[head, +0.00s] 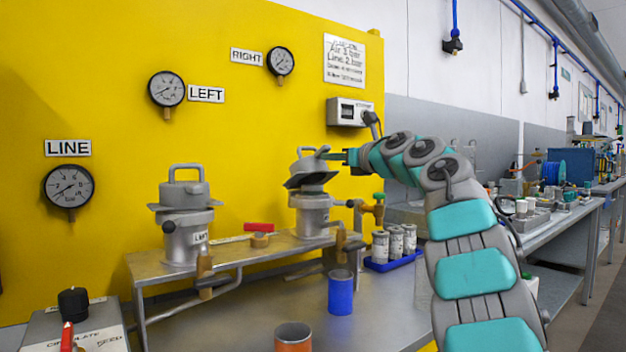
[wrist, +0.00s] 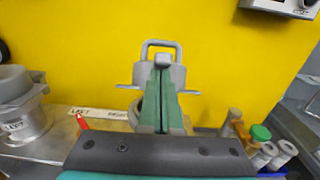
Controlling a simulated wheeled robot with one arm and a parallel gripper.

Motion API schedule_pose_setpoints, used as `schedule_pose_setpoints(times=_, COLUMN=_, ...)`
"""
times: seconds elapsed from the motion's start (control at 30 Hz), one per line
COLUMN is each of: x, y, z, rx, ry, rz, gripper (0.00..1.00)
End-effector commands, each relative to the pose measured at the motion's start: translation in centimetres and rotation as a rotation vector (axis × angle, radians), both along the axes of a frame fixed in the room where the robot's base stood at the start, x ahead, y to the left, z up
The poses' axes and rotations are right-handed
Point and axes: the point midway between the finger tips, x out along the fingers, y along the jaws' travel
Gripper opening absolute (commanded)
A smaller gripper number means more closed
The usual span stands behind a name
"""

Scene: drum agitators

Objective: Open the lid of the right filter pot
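The right filter pot (head: 312,214) is a grey metal pot standing on the bench shelf. Its lid (head: 309,168) has a loop handle and sits tilted up from the body, with its dark underside showing. In the wrist view the lid (wrist: 178,76) is straight ahead, its loop handle upright. My gripper (head: 336,155) reaches the lid from the right, at a grey grip part near the handle. In the wrist view the green fingers of my gripper (wrist: 162,72) are close together with this grey part at their tips. The fingers hide much of the pot body there.
The left filter pot (head: 187,241) stands on the same shelf with its lid down. A red-handled valve (head: 259,233) is between the pots. A blue cup (head: 341,292), an orange cup (head: 293,338) and a blue tray (head: 392,263) of canisters are near. The yellow wall panel (head: 240,130) is behind.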

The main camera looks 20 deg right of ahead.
Motion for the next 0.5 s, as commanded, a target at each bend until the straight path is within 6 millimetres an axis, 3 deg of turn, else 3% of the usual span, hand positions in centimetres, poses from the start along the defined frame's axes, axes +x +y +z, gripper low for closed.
schedule_pose_setpoints(times=0.5, x=0.5, y=1.5, z=2.8, rx=-0.007, ry=-0.020, rz=0.024, gripper=0.00)
